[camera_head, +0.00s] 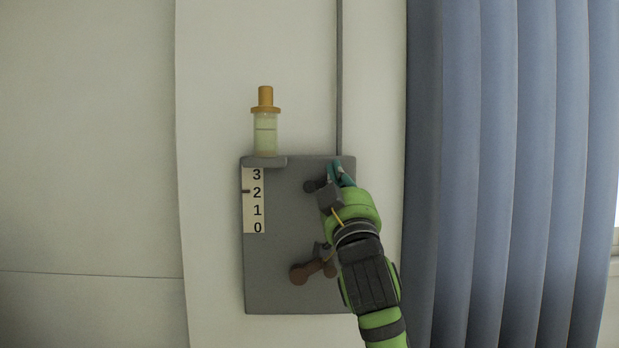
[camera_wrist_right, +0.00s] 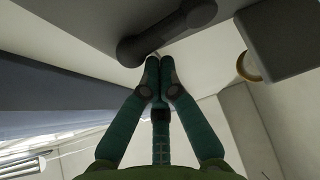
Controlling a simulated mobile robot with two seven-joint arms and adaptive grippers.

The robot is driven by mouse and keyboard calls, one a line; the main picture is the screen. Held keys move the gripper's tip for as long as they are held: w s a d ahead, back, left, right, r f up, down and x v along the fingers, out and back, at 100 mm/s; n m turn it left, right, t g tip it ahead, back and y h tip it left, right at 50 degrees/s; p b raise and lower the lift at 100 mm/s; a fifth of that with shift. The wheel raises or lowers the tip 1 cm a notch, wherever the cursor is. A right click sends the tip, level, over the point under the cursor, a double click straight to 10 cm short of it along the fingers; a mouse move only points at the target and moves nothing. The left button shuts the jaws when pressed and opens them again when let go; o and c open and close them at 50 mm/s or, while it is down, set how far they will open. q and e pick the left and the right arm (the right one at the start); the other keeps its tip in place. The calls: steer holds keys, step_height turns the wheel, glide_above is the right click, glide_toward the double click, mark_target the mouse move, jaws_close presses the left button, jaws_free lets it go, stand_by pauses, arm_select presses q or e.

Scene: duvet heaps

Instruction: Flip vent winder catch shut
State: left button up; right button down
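The vent winder is a grey panel (camera_head: 290,250) on the wall, with a brown crank handle (camera_head: 305,271) low on it. A small dark lever, which looks like the catch (camera_head: 312,186), sticks out at the upper right of the panel. My right gripper (camera_head: 338,170) is at the panel's upper right, just right of this lever. In the wrist view a dark rounded lever (camera_wrist_right: 165,32) lies just beyond the fingertips (camera_wrist_right: 159,65). The fingers are together with nothing seen between them; whether they touch the lever I cannot tell. My left gripper is out of view.
A vial with an orange cap (camera_head: 265,125) stands on a small ledge at the panel's top left, above a scale strip (camera_head: 254,200) marked 3 to 0. A thin vertical conduit (camera_head: 339,80) runs above the panel. Blue curtains (camera_head: 510,170) hang at the right.

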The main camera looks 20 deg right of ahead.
steer(key=shift+s+d+f+m+h+b, duration=0.15)
steer(key=shift+f+m+h+b, duration=0.15)
steer(key=shift+m+h, duration=0.2)
steer(key=shift+d+f+m+h+b, duration=0.15)
steer(key=shift+m+h+b, duration=0.2)
steer(key=shift+m, duration=0.25)
steer(key=shift+f, duration=0.1)
